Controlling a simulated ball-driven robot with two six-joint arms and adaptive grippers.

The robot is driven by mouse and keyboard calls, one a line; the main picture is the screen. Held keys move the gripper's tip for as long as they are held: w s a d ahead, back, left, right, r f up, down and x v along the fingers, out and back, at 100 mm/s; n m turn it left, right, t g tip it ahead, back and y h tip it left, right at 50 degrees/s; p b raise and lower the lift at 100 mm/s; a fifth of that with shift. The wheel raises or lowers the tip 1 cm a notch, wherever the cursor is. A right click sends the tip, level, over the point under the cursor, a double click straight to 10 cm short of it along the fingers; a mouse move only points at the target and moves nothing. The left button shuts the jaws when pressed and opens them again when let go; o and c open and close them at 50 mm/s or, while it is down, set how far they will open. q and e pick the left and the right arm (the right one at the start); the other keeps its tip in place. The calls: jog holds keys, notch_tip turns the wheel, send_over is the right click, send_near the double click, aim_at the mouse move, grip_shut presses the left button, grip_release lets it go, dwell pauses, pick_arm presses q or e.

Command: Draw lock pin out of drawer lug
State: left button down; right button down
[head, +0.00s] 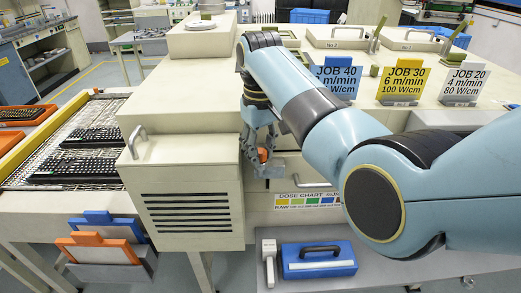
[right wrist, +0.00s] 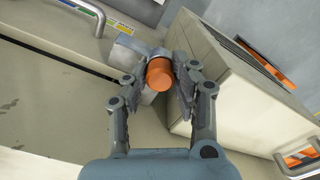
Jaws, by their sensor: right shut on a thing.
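The lock pin shows as an orange round knob (right wrist: 160,74) in the right wrist view, and as a small orange spot (head: 263,155) in the head view. My right gripper (right wrist: 158,80) has its fingers closed on both sides of the knob; in the head view the gripper (head: 262,146) points down at the machine's front. A grey metal lug (right wrist: 126,52) is right behind the knob. The pin's shank is hidden, so I cannot tell how deep it sits in the lug. My left gripper is not in view.
A slatted cream housing (head: 187,190) with a handle stands just left of the gripper. A drawer handle (right wrist: 84,12) is near the lug. A blue case (head: 318,260) lies on the grey shelf below. Job cards (head: 403,82) stand on top, behind my right arm.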

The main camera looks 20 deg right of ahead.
aim_at(260, 150)
jog(key=shift+r+p, duration=0.5)
jog(key=shift+r, duration=2.7)
jog(key=shift+r, duration=0.1)
notch_tip(260, 150, up, 4)
jog(key=shift+f, duration=0.1)
jog(key=shift+f, duration=0.1)
